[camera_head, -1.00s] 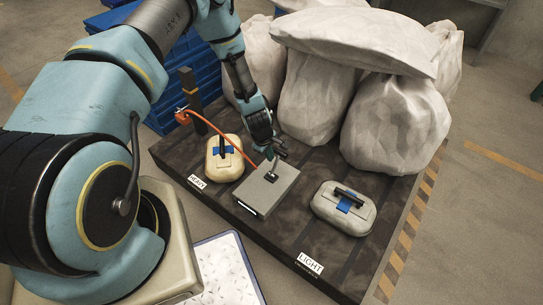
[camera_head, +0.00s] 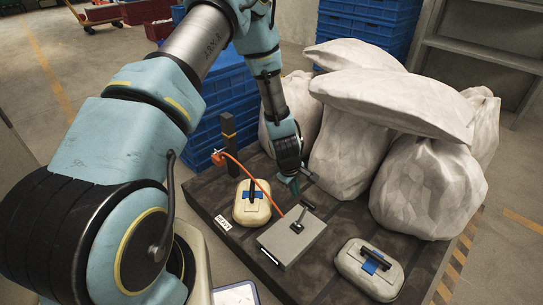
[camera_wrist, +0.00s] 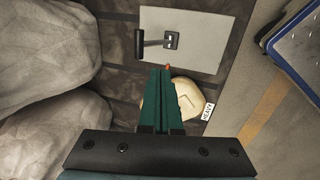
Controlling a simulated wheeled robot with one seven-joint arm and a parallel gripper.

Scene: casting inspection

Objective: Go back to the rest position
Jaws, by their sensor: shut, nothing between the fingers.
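My gripper (camera_head: 292,186) is above the dark pallet, near the far side of the grey box, with its green fingers together and nothing between them. In the wrist view the shut green fingers (camera_wrist: 167,78) point toward the grey box (camera_wrist: 195,40), which has a black lever on its top. In the head view the grey box (camera_head: 290,247) sits on the pallet with an orange cable behind it. A cream casting (camera_head: 252,210) with a blue patch and black handle sits left of the box. A pale grey casting (camera_head: 366,275) with a similar handle sits at right.
White sacks (camera_head: 420,150) are piled at the back right of the pallet, close beside my gripper. Blue crates (camera_head: 225,110) stand behind at left. A black post (camera_head: 229,145) stands at the pallet's left edge. A HEAVY label (camera_head: 223,222) lies by the cream casting.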

